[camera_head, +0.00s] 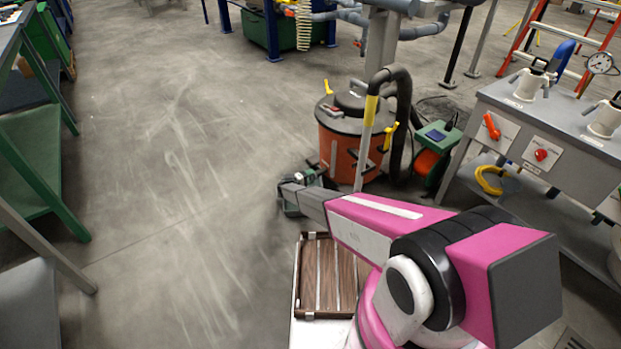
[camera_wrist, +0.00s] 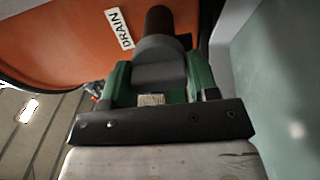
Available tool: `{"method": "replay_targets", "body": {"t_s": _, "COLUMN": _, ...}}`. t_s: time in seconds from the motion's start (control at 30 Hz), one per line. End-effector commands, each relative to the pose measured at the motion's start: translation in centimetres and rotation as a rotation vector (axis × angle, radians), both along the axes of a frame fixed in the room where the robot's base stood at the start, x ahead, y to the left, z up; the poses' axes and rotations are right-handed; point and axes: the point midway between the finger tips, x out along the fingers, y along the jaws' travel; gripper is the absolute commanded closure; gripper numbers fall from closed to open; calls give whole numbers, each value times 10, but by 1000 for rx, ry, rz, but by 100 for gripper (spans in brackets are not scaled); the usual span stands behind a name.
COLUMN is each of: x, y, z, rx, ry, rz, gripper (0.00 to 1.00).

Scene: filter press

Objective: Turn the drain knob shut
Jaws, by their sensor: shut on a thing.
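The drain knob (camera_wrist: 160,52) is a dark grey part on the orange drum (camera_wrist: 60,42) in the wrist view, beside a white label (camera_wrist: 119,29) reading DRAIN. My gripper (camera_wrist: 160,76) has green fingers on either side of the knob and is shut on it. The knob's far end and the exact finger contact are partly hidden. In the head view the orange drum (camera_head: 338,150) belongs to a vacuum-like machine with a dark lid. My gripper (camera_head: 303,194) is low at its front left there, and the knob cannot be made out.
A black hose (camera_head: 402,110) and a green box (camera_head: 437,138) stand right of the drum. A grey bench (camera_head: 560,120) with an orange handle (camera_head: 491,126) and red knob (camera_head: 541,155) is further right. A slatted wooden tray (camera_head: 308,275) lies below my arm.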

Motion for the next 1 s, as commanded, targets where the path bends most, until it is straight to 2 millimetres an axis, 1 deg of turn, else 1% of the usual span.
{"method": "replay_targets", "body": {"t_s": 0.23, "x": -1, "y": 0, "z": -1, "rx": 2, "ry": 0, "rz": 0, "gripper": 69}}
{"method": "replay_targets", "body": {"t_s": 0.27, "x": -1, "y": 0, "z": -1, "rx": 2, "ry": 0, "rz": 0, "gripper": 39}}
{"method": "replay_targets", "body": {"t_s": 0.3, "x": -1, "y": 0, "z": -1, "rx": 2, "ry": 0, "rz": 0, "gripper": 26}}
{"method": "replay_targets", "body": {"t_s": 0.33, "x": 0, "y": 0, "z": -1, "rx": 1, "ry": 0, "rz": 0, "gripper": 23}}
{"method": "replay_targets", "body": {"t_s": 0.6, "x": -1, "y": 1, "z": 0, "rx": 1, "ry": 1, "rz": 0, "gripper": 23}}
{"method": "replay_targets", "body": {"t_s": 0.7, "x": -4, "y": 5, "z": 0, "rx": 1, "ry": 1, "rz": 0, "gripper": 23}}
{"method": "replay_targets", "body": {"t_s": 0.77, "x": -8, "y": 10, "z": 0, "rx": 1, "ry": 1, "rz": 1, "gripper": 23}}
{"method": "replay_targets", "body": {"t_s": 1.0, "x": -34, "y": 46, "z": 0, "rx": 1, "ry": 1, "rz": 2, "gripper": 23}}
